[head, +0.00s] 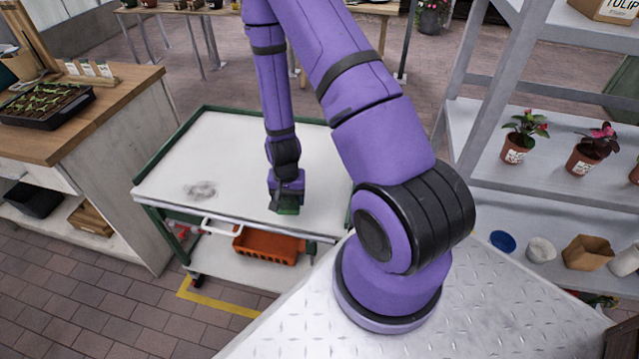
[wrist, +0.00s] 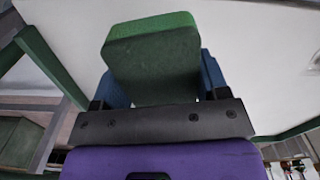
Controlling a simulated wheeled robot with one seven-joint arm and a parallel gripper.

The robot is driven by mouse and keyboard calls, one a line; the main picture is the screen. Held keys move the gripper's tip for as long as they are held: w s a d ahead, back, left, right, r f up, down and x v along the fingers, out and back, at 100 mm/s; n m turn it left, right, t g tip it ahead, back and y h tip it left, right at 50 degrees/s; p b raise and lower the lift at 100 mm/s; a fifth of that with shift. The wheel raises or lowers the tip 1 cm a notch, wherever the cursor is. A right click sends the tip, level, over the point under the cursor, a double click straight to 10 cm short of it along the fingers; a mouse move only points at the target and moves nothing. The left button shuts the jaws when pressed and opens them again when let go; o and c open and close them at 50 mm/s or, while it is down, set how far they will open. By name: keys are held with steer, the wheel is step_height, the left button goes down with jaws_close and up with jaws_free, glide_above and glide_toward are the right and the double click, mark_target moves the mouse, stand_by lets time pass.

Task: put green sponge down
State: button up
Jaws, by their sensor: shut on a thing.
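The green sponge (wrist: 155,60) is between the blue fingers of my gripper (wrist: 158,85) in the wrist view, and the gripper is shut on it. In the head view the sponge (head: 288,210) shows as a small green patch below my gripper (head: 287,200). Both are over the front part of the white top of a green-edged cart (head: 225,150). Whether the sponge touches the cart top cannot be told.
A grey smudge (head: 200,189) marks the cart top at left. An orange basket (head: 268,246) sits on the lower shelf. A wooden bench with a seedling tray (head: 45,104) stands left. Shelves with potted flowers (head: 525,135) stand right. Much of the cart top is clear.

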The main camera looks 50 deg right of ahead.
steer(key=s, duration=0.1)
steer(key=s+m, duration=0.1)
steer(key=s, duration=0.1)
steer(key=s+d+m, duration=0.1)
steer(key=shift+s+d+f, duration=0.1)
steer(key=shift+s+f, duration=0.15)
steer(key=shift+f, duration=0.15)
steer(key=shift+s+d+m, duration=0.1)
steer(key=shift+d+m, duration=0.1)
steer(key=shift+m, duration=0.1)
glide_above(318, 184)
steer(key=shift+f, duration=2.5)
steer(key=o, duration=0.5)
steer(key=shift+f, duration=0.15)
steer(key=shift+c, duration=0.2)
steer(key=o, duration=0.4)
